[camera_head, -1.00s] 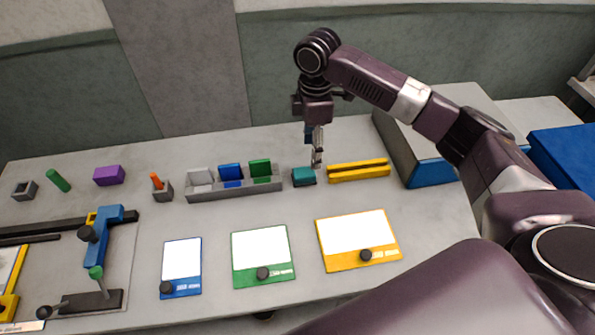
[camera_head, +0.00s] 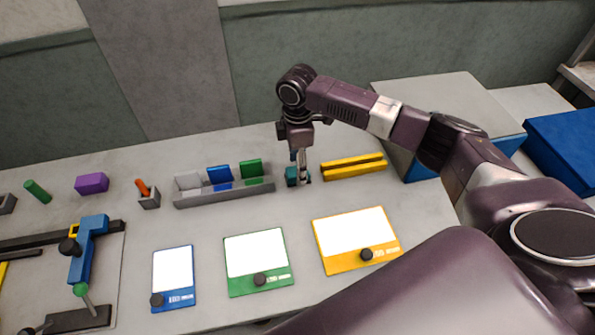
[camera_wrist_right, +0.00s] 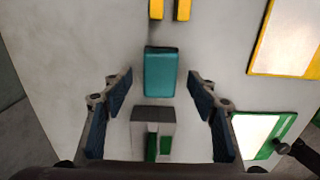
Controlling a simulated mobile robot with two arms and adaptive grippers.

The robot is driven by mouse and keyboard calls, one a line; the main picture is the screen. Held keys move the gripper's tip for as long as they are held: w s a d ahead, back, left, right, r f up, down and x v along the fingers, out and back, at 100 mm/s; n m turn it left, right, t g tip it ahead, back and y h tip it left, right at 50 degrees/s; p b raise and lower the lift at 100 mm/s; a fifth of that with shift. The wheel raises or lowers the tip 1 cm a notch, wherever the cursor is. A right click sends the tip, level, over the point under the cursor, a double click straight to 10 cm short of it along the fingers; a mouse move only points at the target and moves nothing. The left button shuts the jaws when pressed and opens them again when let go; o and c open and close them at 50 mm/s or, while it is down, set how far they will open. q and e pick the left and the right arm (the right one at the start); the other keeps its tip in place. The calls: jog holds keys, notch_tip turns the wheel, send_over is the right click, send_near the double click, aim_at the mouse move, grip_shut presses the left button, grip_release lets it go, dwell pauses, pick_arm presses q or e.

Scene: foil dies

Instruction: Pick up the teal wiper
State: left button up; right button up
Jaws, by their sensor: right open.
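The teal wiper (camera_head: 291,174) is a small block on the grey table, between the grey tray and the yellow rails. In the right wrist view the teal wiper (camera_wrist_right: 161,72) lies upright in the picture, centred between the fingers and a little beyond their tips. My right gripper (camera_head: 300,181) is pointing down at the wiper and partly hides it. In the wrist view my right gripper (camera_wrist_right: 160,82) is open, with a blue-padded finger on each side and nothing held. My left gripper is not in view.
A grey tray (camera_head: 225,194) with white, blue and green blocks stands left of the wiper. Yellow rails (camera_head: 353,167) lie close on its right. Blue, green and yellow framed cards (camera_head: 355,240) lie in front. A large grey-and-blue box (camera_head: 430,110) stands at right.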

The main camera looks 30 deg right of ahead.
jog(key=shift+f, duration=0.55)
jog(key=shift+r, duration=0.1)
jog(key=c, duration=1.3)
jog(key=shift+r, duration=0.15)
notch_tip(320, 180, up, 20)
jog(key=b, duration=0.2)
jog(key=shift+b, duration=0.3)
